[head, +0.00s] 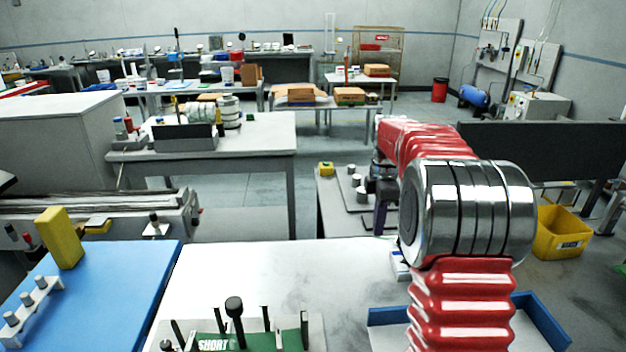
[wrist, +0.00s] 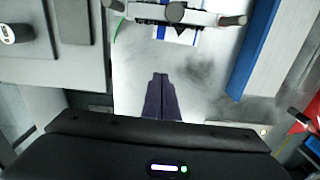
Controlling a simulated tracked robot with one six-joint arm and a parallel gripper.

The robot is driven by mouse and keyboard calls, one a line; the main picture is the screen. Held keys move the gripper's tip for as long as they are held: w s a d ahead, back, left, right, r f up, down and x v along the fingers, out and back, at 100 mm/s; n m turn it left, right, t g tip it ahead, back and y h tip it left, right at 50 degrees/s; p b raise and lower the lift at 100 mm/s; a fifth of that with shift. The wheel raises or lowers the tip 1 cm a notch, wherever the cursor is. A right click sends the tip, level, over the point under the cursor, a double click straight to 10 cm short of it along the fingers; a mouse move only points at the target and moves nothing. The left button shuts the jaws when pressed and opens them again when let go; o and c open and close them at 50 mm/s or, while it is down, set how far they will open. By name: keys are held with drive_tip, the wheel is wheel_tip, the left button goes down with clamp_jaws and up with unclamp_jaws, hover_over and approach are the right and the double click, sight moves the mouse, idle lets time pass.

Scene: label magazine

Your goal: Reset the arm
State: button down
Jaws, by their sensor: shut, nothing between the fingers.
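My gripper (wrist: 161,78) shows in the wrist view as two dark purple fingers pressed together, with nothing between them. It points over the white bench top (wrist: 205,75). In the head view my red, ribbed arm with its silver joint rises at the front right and reaches away from the camera. The dark purple gripper (head: 382,218) shows there partly, left of the silver joint, near the far edge of the white bench top (head: 270,275). The arm hides what lies behind it.
A green fixture marked SHORT (head: 250,341) with black posts stands at the front. A blue-edged tray (head: 540,325) lies at the right, partly behind my arm. A blue surface (head: 110,290) with a yellow block (head: 60,238) is at the left. The bench's middle is clear.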

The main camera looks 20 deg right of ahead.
drive_tip(key=s+a+r+m+t, duration=0.2)
drive_tip(key=s+a+m, duration=0.5)
drive_tip(key=s+a, duration=0.3)
drive_tip(key=s+a+r+m+t, duration=0.2)
drive_tip(key=s+a+m, duration=0.6)
drive_tip(key=s, duration=1.1)
drive_tip(key=shift+s+a+t, duration=0.15)
drive_tip(key=shift+a+t, duration=0.65)
drive_tip(key=shift+a, duration=0.8)
drive_tip(key=shift+r, duration=0.1)
